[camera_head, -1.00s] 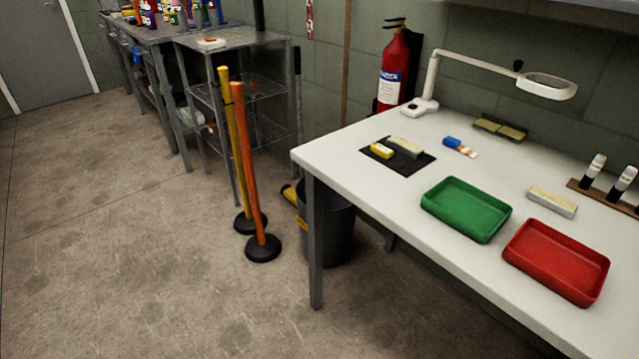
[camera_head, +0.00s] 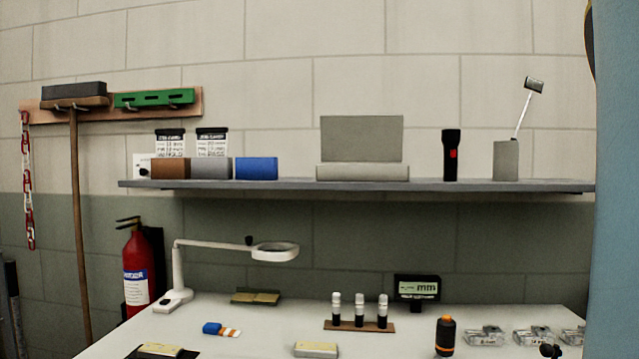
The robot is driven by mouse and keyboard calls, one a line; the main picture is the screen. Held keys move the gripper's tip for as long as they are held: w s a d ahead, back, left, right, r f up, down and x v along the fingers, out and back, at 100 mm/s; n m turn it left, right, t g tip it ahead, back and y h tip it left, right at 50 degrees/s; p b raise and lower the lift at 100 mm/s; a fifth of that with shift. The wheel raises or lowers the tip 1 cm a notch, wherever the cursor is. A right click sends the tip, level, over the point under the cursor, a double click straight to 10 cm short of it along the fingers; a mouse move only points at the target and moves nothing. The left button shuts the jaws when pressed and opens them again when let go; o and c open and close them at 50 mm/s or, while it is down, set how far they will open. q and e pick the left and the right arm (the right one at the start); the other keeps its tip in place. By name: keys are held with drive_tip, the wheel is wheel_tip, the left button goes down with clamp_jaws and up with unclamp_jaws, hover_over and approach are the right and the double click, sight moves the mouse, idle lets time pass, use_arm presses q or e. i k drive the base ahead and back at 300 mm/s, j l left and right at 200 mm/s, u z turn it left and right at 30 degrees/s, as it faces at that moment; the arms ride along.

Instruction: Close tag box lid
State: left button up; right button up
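On the wall shelf, a low light grey box (camera_head: 362,173) has a flat grey panel (camera_head: 361,138) standing upright at its back, like a lid raised open. No label shows on it, so I cannot confirm that it is the tag box. A small olive case (camera_head: 255,297) with yellowish contents lies on the table against the wall and also looks open. Neither of my grippers is in view.
The grey shelf (camera_head: 290,186) also holds a blue box (camera_head: 256,168), two labelled jars, a black flashlight (camera_head: 450,155) and a grey holder (camera_head: 506,160). Below, a magnifier lamp (camera_head: 275,252) and a vial rack (camera_head: 360,325) stand on the white table (camera_head: 240,345).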

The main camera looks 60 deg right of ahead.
sight(345, 138)
drive_tip(key=z, duration=2)
drive_tip(key=j, duration=0.1)
